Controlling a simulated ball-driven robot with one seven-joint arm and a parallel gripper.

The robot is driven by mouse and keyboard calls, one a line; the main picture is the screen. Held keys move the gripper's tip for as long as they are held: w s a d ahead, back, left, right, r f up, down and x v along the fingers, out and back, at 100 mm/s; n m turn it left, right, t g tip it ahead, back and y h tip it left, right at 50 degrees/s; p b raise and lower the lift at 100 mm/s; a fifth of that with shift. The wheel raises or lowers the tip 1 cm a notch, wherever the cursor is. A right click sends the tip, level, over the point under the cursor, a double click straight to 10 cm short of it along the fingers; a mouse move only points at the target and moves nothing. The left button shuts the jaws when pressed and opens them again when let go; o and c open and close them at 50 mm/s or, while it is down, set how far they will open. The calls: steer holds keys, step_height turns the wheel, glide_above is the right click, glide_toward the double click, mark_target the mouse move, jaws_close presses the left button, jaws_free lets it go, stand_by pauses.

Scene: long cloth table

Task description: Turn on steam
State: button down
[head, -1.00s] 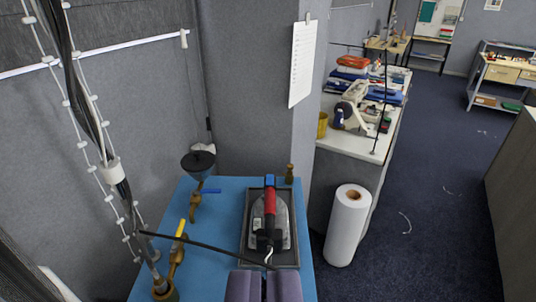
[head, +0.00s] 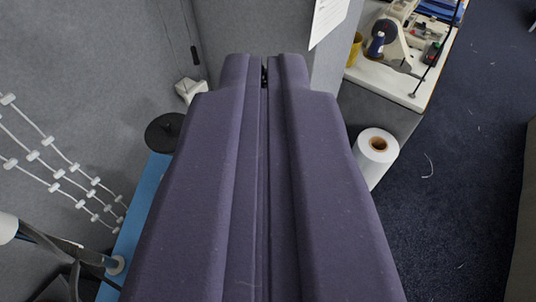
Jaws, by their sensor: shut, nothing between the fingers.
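My gripper (head: 264,70) fills the middle of the view. Its two long purple fingers lie side by side, shut, with a thin dark seam between them and nothing held. They point away over the blue bench (head: 146,200), of which only a strip shows at the left. The black round disc (head: 165,132) stands just left of the fingers. The valves with blue and yellow levers and the iron on its tray are not visible now. I cannot tell whether the fingers touch anything.
Grey partition walls (head: 90,60) stand left and behind. White beaded strands (head: 55,165) and dark cables hang at lower left. A white roll (head: 374,152) stands on the floor at the right, below a white table (head: 390,78) with a sewing machine. The blue carpet (head: 460,190) is mostly clear.

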steer(key=w+f+g+p, duration=0.3)
steer(key=w+p, duration=0.3)
steer(key=p, duration=0.1)
steer(key=w+f+g+p, duration=0.3)
steer(key=w+p, duration=0.4)
steer(key=p, duration=0.1)
step_height(320, 180, down, 14)
steer(key=w+m+g+p, duration=0.1)
steer(key=w+g+p, duration=0.1)
steer(key=g+p, duration=0.6)
steer(key=p, duration=0.4)
steer(key=shift+w+r, duration=0.15)
steer(key=shift+r, duration=0.05)
steer(key=shift+a+f, duration=0.1)
steer(key=shift+f, duration=0.05)
steer(key=f, duration=0.4)
steer(key=w+f, duration=0.1)
steer(key=f, duration=0.8)
steer(key=shift+w+f+p, duration=0.3)
steer(key=shift+w+p, duration=0.05)
steer(key=shift+w, duration=0.05)
